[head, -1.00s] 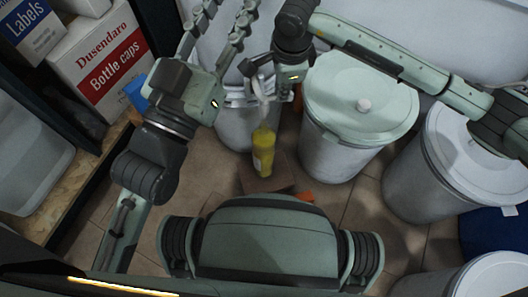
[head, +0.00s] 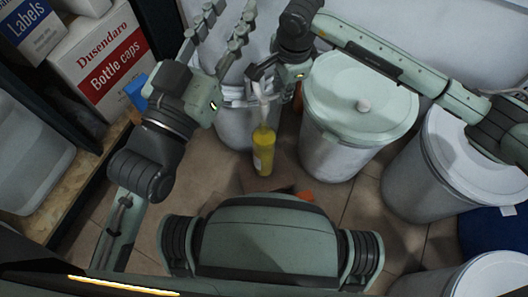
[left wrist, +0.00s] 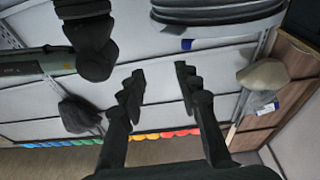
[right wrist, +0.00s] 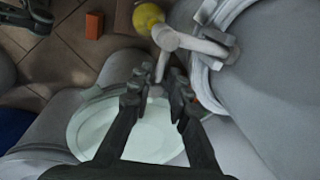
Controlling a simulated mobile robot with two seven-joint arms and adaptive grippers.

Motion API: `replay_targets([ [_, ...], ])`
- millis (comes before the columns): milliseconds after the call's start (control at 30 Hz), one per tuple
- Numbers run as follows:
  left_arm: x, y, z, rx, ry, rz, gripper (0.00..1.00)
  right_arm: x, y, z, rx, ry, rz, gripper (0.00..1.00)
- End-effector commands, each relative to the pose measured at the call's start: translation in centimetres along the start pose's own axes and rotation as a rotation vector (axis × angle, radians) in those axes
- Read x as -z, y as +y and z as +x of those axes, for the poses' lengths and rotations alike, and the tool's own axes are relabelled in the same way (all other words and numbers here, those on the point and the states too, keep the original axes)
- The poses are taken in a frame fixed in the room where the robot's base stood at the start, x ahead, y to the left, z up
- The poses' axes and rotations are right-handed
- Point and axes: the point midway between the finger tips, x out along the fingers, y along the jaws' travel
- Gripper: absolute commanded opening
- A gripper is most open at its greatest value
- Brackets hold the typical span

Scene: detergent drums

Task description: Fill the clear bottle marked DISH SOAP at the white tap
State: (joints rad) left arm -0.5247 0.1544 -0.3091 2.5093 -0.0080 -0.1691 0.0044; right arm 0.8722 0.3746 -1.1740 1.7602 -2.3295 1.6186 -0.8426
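The bottle (head: 264,152) stands upright below the white tap (head: 263,107) and looks yellow inside; its marking is too small to read. The round yellow top (right wrist: 147,17) shows beside the tap in the right wrist view. My right gripper (head: 277,82) is at the tap, its fingers apart. In the right wrist view the white tap handle (right wrist: 165,40) reaches toward the space between its fingertips (right wrist: 159,78); contact is unclear. My left gripper (head: 222,28) is open and empty, up and left of the tap, away from the bottle.
A drum with a pale green lid (head: 355,88) stands right of the bottle, with more white drums (head: 435,175) farther right. An orange block (right wrist: 94,25) lies on the tiled floor. Shelves with cartons (head: 100,60) line the left side.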

Motion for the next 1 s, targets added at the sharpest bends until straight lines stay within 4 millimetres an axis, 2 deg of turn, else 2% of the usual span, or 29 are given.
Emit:
replay_targets([
  [100,-0.08,0.00,0.00,0.000,0.000,0.000,0.33,0.01,0.02,-0.01,-0.001,-0.001,0.001,0.30],
  [900,-0.68,-0.01,-0.13,0.001,-0.002,-0.001,0.33,-0.04,-0.47,-0.30,0.001,-0.003,0.000,0.30],
  [1000,-0.67,-0.01,-0.13,0.001,-0.002,0.000,0.33,-0.04,-0.47,-0.31,0.001,-0.003,0.000,0.43],
])
